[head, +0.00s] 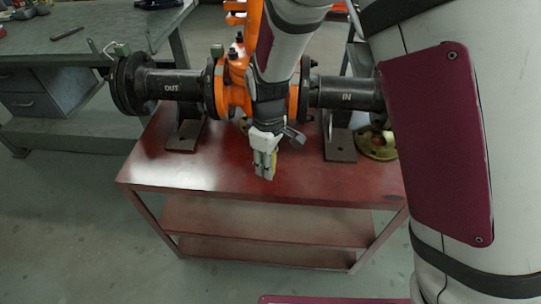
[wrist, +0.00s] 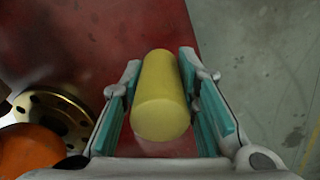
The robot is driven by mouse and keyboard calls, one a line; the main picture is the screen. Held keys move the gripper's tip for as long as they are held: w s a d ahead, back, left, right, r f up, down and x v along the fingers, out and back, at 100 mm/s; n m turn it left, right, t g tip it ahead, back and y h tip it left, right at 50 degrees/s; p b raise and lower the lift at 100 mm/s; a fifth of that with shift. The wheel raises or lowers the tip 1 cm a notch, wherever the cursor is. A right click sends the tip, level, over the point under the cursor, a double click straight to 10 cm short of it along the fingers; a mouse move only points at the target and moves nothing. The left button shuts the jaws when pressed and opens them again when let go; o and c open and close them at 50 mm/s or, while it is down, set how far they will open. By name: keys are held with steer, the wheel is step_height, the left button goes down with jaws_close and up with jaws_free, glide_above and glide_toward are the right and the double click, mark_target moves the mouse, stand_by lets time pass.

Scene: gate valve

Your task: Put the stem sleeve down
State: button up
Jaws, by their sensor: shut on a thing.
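The stem sleeve (wrist: 160,100) is a plain yellow cylinder, seen between the two teal-padded fingers in the wrist view. In the head view only a thin yellow strip of the sleeve (head: 274,163) shows beside the fingers. My gripper (head: 265,174) is shut on the sleeve and points down over the front part of the red table (head: 300,185). The table's red top also shows behind the sleeve in the wrist view (wrist: 90,35). The gap between sleeve and tabletop cannot be told.
The orange gate valve (head: 233,90) with black pipes marked OUT and IN stands just behind my gripper. A brass flange (wrist: 62,112) lies at left in the wrist view, near an orange part (wrist: 28,150). The front tabletop is clear. A grey workbench (head: 90,30) stands back left.

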steer(key=shift+w+d+f, duration=0.1)
steer(key=shift+w, duration=0.55)
steer(key=shift+f+b, duration=0.55)
steer(key=shift+f, duration=1.15)
steer(key=shift+f, duration=0.15)
steer(key=o, duration=1.1)
steer(key=shift+o, duration=0.2)
step_height(320, 180, up, 12)
steer(key=p, duration=0.2)
steer(key=shift+p, duration=0.35)
steer(key=shift+r, duration=0.2)
